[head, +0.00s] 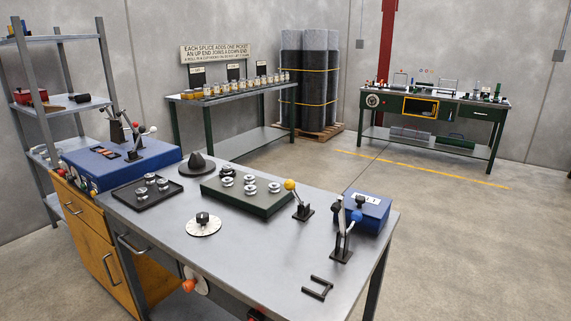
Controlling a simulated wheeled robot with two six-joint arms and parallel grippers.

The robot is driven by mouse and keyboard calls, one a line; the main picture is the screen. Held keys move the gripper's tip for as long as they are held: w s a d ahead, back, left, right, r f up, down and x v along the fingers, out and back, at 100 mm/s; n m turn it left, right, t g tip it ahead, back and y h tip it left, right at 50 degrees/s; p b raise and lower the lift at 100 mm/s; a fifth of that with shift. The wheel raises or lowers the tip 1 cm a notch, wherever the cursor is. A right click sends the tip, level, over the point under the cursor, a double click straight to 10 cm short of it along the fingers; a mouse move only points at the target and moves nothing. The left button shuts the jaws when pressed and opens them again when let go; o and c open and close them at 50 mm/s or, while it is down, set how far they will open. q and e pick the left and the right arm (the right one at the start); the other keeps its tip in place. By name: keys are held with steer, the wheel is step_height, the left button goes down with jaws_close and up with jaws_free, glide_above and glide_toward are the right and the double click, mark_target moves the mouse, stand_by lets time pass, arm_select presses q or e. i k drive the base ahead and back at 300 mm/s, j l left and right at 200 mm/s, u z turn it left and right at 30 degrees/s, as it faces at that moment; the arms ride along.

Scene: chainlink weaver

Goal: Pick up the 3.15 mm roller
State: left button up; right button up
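Several silver rollers are in the head view, and no size mark on them is legible, so I cannot tell which is the 3.15 mm roller. Three rollers (150,179) stand in a black tray (122,203) on the left of the grey workbench. Several more rollers (274,187) sit on top of a dark green block (243,208) near the middle of the bench. Neither of my grippers is in view.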

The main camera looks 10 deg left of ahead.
mark_target(227, 169)
steer(key=z, duration=0.35)
steer(key=i+l, duration=0.15)
steer(key=l, duration=0.2)
steer(key=i+l, duration=0.15)
steer(key=l, duration=0.25)
steer(key=i+l+z, duration=0.1)
steer(key=l, duration=0.25)
steer(key=i+l, duration=0.2)
steer(key=l, duration=0.2)
steer(key=i+l+z, duration=0.1)
steer(key=i, duration=0.45)
steer(key=i+l+z, duration=0.1)
steer(key=i+l, duration=0.15)
steer(key=i, duration=0.3)
steer(key=i+l+z, duration=0.1)
steer(key=i, duration=0.5)
steer(key=i+u, duration=0.3)
steer(key=i, duration=0.25)
steer(key=i+l+u, duration=0.1)
steer(key=i+u, duration=0.2)
steer(key=i, duration=0.25)
steer(key=i+l+u, duration=0.3)
steer(key=i, duration=0.25)
steer(key=i+j+u, duration=0.15)
steer(key=u, duration=0.3)
steer(key=i+u, duration=0.7)
steer(key=u, duration=0.25)
steer(key=i+l+u, duration=0.2)
steer(key=u, duration=0.3)
